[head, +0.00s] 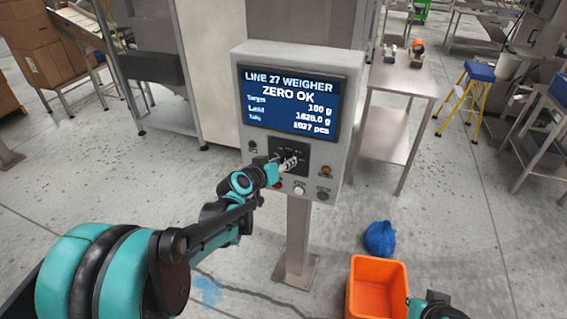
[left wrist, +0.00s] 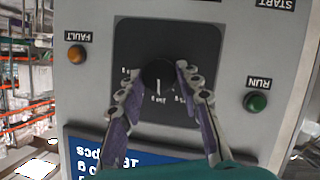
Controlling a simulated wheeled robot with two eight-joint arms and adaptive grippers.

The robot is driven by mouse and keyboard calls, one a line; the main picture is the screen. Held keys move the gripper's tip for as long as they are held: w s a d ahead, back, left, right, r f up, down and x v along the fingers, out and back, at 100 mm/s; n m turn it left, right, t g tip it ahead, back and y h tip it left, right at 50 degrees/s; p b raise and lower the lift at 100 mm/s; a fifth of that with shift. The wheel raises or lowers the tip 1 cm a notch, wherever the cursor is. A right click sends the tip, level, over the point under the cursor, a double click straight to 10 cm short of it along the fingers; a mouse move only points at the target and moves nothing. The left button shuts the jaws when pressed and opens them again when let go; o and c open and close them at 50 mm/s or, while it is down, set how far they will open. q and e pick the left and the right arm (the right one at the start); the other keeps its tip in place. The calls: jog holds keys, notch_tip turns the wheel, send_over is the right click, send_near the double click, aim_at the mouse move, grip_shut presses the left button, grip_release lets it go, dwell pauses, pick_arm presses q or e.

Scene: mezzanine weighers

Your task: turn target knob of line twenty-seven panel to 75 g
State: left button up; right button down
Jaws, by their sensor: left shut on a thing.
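The line 27 weigher panel (head: 242,100) is a grey box on a post. Its blue screen (head: 288,105) reads "LINE 27 WEIGHER, ZERO OK" and target 100 g. The target knob (left wrist: 158,75) is a black round knob with a white pointer line on a dark plate, seen upside down in the left wrist view. My left gripper (left wrist: 160,78) is shut on the knob, one finger on each side. In the head view the left gripper (head: 287,163) covers the knob. Part of my right arm shows at the bottom right; its fingers cannot be made out.
An amber fault lamp (left wrist: 76,54) and a green run lamp (left wrist: 256,101) flank the knob plate. An orange bin (head: 362,300) and a blue bag (head: 380,238) are on the floor right of the post. A metal table (head: 400,85) stands behind.

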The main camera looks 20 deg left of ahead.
pick_arm(q)
jog(key=shift+a+f+n+t+h+b, duration=0.15)
jog(key=shift+n+t+h+b, duration=0.15)
jog(key=shift+n+h+b, duration=0.7)
jog(key=shift+a+f+n+t+h+b, duration=0.25)
jog(key=shift+n+h, duration=0.35)
jog(key=shift+n, duration=1)
jog(key=shift+d+r, duration=0.2)
jog(key=o, duration=1.1)
jog(key=shift+o, duration=0.2)
jog(key=v, duration=1.2)
jog(key=shift+f, duration=0.15)
